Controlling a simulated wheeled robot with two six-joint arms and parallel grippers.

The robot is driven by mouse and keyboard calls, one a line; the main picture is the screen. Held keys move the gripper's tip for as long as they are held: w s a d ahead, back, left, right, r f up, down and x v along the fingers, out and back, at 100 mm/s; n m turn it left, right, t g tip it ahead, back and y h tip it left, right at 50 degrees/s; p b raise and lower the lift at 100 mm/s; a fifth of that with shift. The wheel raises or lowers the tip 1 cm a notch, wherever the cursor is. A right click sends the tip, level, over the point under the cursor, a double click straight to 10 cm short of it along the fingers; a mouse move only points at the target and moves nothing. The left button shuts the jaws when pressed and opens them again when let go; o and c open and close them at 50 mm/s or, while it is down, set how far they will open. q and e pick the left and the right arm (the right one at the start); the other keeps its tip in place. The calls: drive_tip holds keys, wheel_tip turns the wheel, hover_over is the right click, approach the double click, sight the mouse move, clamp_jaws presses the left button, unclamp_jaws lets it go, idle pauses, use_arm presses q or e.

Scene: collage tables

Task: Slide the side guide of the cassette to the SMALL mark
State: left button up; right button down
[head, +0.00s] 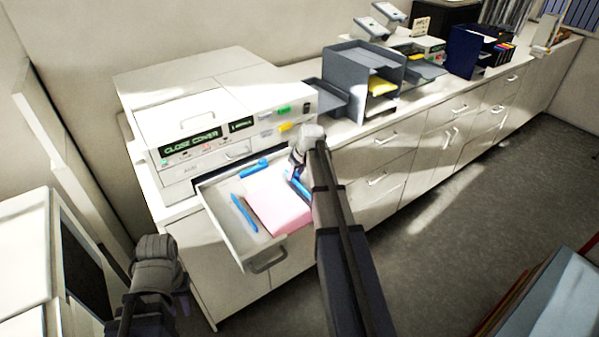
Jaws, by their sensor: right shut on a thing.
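The cassette (262,257) is a white tray pulled out from the front of the white printer. A pink paper stack (278,207) lies in it. One blue guide (244,214) stands along the left of the stack, and a blue piece (254,168) is at the back. The blue side guide (301,187) is along the stack's right edge, partly covered by my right arm. My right gripper (297,172) is down at this guide and shut on it; the fingertips are mostly hidden. My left gripper (182,297) hangs low at left, away from the cassette; its fingers are unclear. I cannot make out the SMALL mark.
The printer display (190,142) reads CLOSE COVER. Grey paper trays (362,75) stand on the long counter to the right, with a dark blue file holder (468,52) farther along. A white machine (25,260) stands at lower left.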

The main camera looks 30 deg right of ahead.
drive_tip(key=shift+a, duration=0.65)
drive_tip(key=c, duration=0.8)
unclamp_jaws()
drive_tip(key=shift+o, duration=0.2)
